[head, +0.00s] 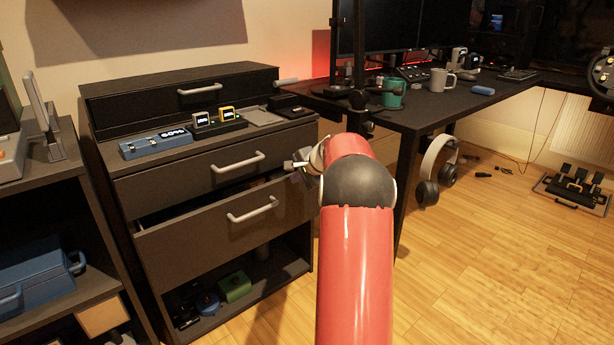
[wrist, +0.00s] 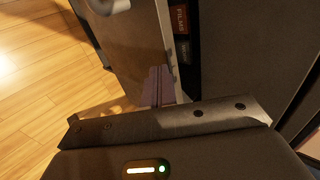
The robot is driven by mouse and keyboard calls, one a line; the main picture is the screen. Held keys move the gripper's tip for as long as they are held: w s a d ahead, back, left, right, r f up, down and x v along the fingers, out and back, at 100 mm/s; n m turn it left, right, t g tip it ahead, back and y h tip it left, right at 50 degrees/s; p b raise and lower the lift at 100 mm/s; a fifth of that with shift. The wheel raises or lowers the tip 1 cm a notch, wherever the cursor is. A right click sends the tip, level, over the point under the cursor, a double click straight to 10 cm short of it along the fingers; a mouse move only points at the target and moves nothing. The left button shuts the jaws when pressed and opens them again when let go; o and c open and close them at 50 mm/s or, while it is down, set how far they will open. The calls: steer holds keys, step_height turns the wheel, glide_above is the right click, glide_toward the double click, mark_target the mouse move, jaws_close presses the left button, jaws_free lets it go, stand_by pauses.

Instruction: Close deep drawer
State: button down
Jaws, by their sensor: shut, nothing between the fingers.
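The deep drawer (head: 190,242) is the lower of two drawers with bar handles in the dark cabinet. It stands partly open, with a dark gap above its front at the left. Its front panel also shows in the wrist view (wrist: 128,45), with part of its handle (wrist: 108,5) at the top edge. My gripper (head: 296,166) is by the upper right end of this drawer front. In the wrist view my shut, empty fingers (wrist: 158,86) are close to the panel's edge; I cannot tell whether they touch it.
The drawer above (head: 200,170) looks shut. Small devices and a blue box (head: 155,144) stand on the cabinet top. An open shelf below holds a green box (head: 235,286). A desk (head: 440,112) stands to the right, with headphones (head: 437,170) hanging beside it. The wooden floor at right is mostly clear.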

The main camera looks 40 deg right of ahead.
steer(key=w+p, duration=0.3)
steer(key=w, duration=0.3)
steer(key=shift+w, duration=0.3)
steer(key=shift+w+a+r, duration=0.1)
steer(key=shift+a+r, duration=0.05)
steer(key=shift+r, duration=0.05)
